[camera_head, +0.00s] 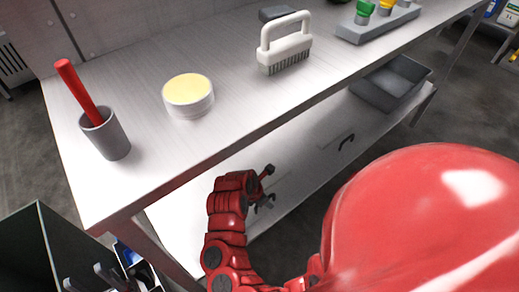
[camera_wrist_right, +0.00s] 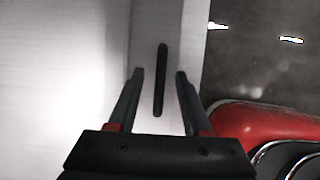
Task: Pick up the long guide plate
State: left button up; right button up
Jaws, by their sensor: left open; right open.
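A long pale plate, which looks like the guide plate (camera_head: 332,138), lies on the lower shelf and carries a dark bar handle (camera_head: 346,142). In the right wrist view the plate (camera_wrist_right: 182,30) is a light grey strip, with the handle (camera_wrist_right: 160,95) upright in the picture. My right gripper (camera_wrist_right: 160,72) is open, its fingers on either side of the handle in the picture; I cannot tell how far above it they are.
The steel bench (camera_head: 140,75) above holds a grey cup (camera_head: 106,138) with a red stick, a round yellow-topped tub (camera_head: 188,98) and a white brush (camera_head: 285,45). A dark tray (camera_head: 393,84) sits at the lower shelf's right end.

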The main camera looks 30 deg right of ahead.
jog(key=shift+d+f, duration=0.1)
jog(key=shift+f, duration=0.25)
jog(key=shift+r, duration=0.1)
grip_shut()
dwell(1.1)
